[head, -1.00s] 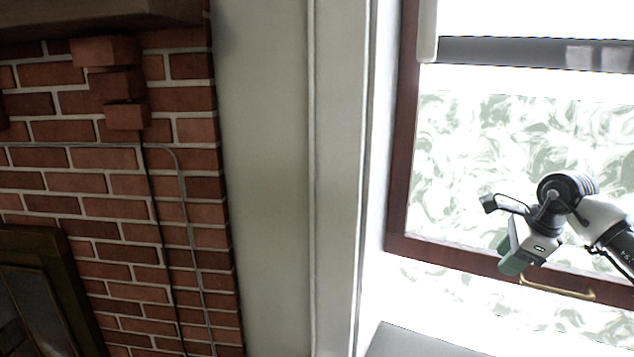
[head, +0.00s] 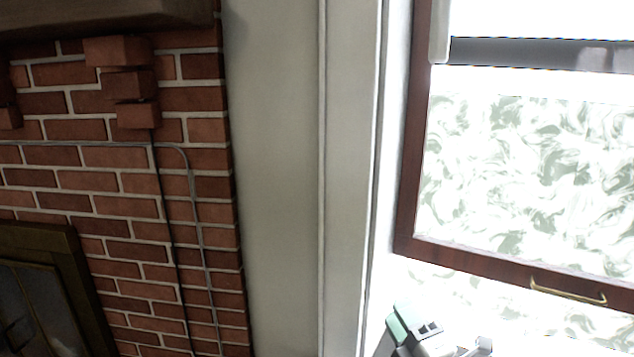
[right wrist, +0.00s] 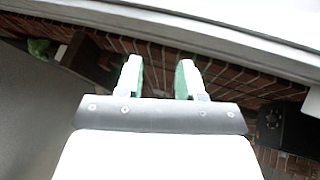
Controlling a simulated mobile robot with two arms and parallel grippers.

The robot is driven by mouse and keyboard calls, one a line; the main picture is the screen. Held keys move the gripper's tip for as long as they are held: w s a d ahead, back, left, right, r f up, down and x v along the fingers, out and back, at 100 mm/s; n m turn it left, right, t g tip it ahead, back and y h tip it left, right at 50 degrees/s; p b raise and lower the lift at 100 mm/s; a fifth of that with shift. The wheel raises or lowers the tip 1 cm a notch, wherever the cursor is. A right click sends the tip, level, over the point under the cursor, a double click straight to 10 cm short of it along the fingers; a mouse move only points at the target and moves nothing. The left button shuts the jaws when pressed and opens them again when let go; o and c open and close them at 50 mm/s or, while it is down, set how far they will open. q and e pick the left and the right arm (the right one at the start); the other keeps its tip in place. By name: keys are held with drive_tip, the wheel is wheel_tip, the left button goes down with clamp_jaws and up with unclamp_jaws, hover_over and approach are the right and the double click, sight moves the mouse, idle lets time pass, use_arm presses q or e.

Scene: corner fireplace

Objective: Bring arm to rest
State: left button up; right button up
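My left gripper is in neither view.
A brick fireplace wall (head: 120,205) with a dark-framed firebox (head: 50,242) is at the left. A window with a brown frame (head: 460,255) and a brass handle (head: 568,291) is at the right. In the right wrist view, a pale ledge (right wrist: 230,35) crosses above the fingers.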

drive_tip(key=s+d+f+m+g+h, duration=0.5)
drive_tip(key=f+m+h, duration=0.3)
drive_tip(key=f+m, duration=0.3)
drive_tip(key=s+d+f+m+g, duration=0.1)
drive_tip(key=s+f+m+g, duration=0.45)
drive_tip(key=s, duration=0.65)
drive_tip(key=s+f+m+g, duration=0.4)
drive_tip(key=s+f+g, duration=0.2)
drive_tip(key=s, duration=0.6)
wheel_tip(320, 180, down, 25)
drive_tip(key=g, duration=0.1)
drive_tip(key=s+d+f+g, duration=0.1)
drive_tip(key=s+d+f, duration=0.2)
drive_tip(key=s+f, duration=1.3)
drive_tip(key=shift+s+d+f, duration=0.15)
drive_tip(key=shift+s, duration=0.35)
